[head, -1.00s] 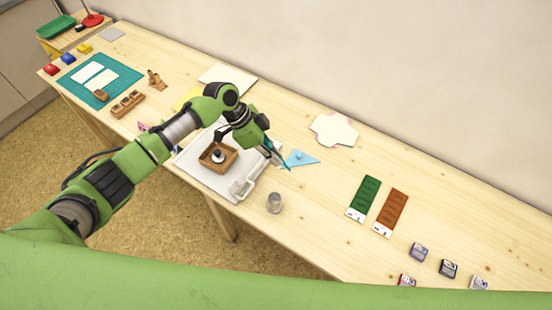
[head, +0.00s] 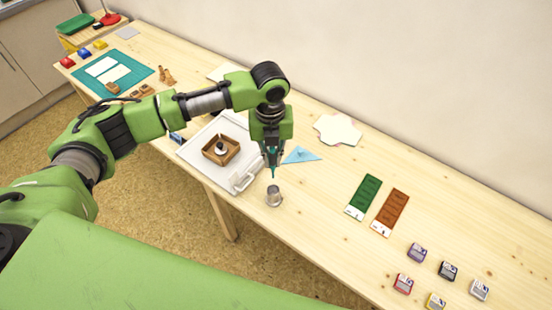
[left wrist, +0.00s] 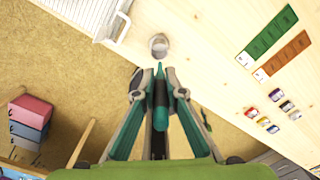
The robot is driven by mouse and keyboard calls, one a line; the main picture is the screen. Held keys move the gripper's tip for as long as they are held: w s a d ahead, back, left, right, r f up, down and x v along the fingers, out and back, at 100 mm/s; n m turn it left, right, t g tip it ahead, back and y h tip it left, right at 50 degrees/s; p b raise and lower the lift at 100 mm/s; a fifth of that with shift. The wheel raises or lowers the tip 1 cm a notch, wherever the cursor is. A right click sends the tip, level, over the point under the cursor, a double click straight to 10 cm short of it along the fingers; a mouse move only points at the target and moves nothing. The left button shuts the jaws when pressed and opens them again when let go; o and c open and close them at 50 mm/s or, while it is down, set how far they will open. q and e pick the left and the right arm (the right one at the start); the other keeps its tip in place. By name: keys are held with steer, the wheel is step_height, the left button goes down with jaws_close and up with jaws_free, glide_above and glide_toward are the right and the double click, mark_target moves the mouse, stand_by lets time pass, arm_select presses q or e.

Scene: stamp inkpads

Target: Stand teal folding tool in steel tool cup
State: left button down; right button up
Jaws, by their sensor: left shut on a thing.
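The steel tool cup (head: 274,196) stands upright on the table near its front edge, and it also shows in the left wrist view (left wrist: 159,46). My left gripper (head: 272,162) is shut on the teal folding tool (left wrist: 160,98). In the head view the tool's thin tip (head: 273,173) points down, just above and slightly left of the cup's mouth. The tool appears close to vertical and outside the cup. Its upper part is hidden between my fingers. My right gripper is not in view.
A white tray (head: 197,158) with a wooden box (head: 236,157) lies left of the cup. A blue triangle (head: 301,155) lies behind it. Green (head: 364,196) and brown (head: 390,212) strips and several small inkpads (head: 417,252) lie to the right.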

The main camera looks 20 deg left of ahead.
mark_target(273, 173)
arm_select(q)
steer(key=shift+r, duration=0.1)
steer(key=shift+r+p, duration=0.1)
steer(key=shift+p, duration=0.35)
steer(key=shift+f+b, duration=1.6)
steer(key=shift+f, duration=2.15)
steer(key=shift+f+b, duration=0.95)
steer(key=shift+f, duration=0.95)
steer(key=c, duration=2)
jaws_free()
